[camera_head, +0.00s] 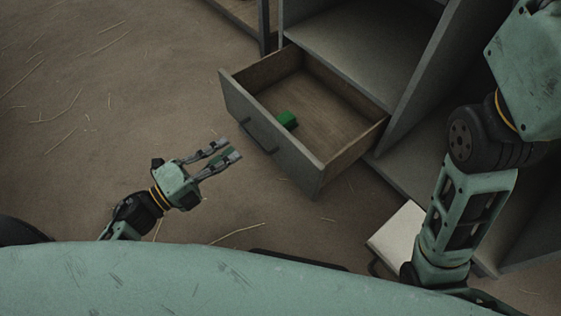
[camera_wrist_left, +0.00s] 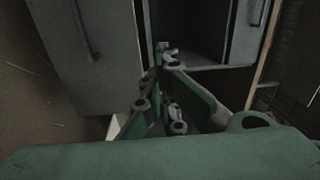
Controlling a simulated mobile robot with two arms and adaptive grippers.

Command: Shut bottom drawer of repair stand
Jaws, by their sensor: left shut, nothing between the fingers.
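The repair stand's drawer (camera_head: 330,122) is pulled well out of the grey cabinet (camera_head: 345,45) in the head view. My left gripper (camera_head: 231,150) is shut and empty. In the head view it appears just left of the drawer front, near the handle; whether it touches is unclear. In the left wrist view, a grey panel with a dark handle (camera_wrist_left: 82,30) stands to the left of the fingers (camera_wrist_left: 162,50). My right arm shows at the right, but its gripper is out of sight.
A small green object (camera_head: 288,120) lies inside the drawer. A pale flat box-like object (camera_head: 398,234) is on the floor beside my right arm. Another stand's edge (camera_head: 243,18) shows at the top. Brown floor with straw is open at the left.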

